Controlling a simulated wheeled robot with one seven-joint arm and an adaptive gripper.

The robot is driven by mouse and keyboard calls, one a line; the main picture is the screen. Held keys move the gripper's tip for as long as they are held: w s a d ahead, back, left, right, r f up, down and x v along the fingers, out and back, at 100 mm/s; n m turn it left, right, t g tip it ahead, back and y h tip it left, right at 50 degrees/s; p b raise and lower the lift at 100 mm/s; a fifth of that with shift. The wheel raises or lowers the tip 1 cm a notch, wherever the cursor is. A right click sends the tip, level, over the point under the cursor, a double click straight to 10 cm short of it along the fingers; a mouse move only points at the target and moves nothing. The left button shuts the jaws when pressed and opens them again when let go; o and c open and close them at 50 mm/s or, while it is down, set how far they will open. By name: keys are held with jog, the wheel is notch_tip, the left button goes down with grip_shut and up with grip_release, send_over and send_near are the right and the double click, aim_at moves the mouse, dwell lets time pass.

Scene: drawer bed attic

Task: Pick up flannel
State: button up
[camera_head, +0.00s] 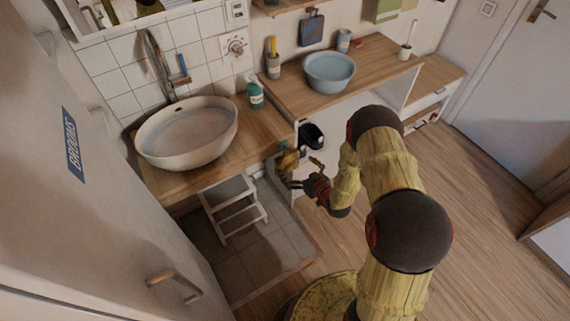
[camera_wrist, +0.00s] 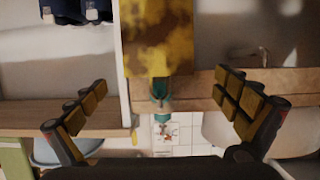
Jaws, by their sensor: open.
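The flannel looks like a yellow and brown patterned cloth hanging at the end of the sink counter (camera_head: 289,160). It also shows in the wrist view as the blotchy yellow cloth (camera_wrist: 155,38) at top centre. My gripper (camera_head: 301,171) is beside the flannel in the head view. In the wrist view its two fingers (camera_wrist: 160,85) are spread wide, with the cloth above and between the tips. Nothing is between the fingers in their grip. The head view shows the flannel small and partly overlapped by my gripper.
A white basin (camera_head: 187,133) and a teal bottle (camera_head: 256,95) stand on the sink counter. A blue bowl (camera_head: 329,71) stands on the wooden counter. A dark item (camera_head: 311,136) is in the open space below. A white step stool (camera_head: 235,208) stands under the sink.

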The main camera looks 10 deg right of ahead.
aim_at(289, 159)
jog(key=shift+x, duration=0.9)
jog(key=b+x, duration=0.3)
jog(key=x, duration=0.3)
jog(key=shift+s+d+f, duration=0.1)
jog(key=shift+d+f, duration=0.05)
jog(key=shift+f, duration=0.05)
jog(key=c, duration=0.3)
jog(key=c, duration=0.7)
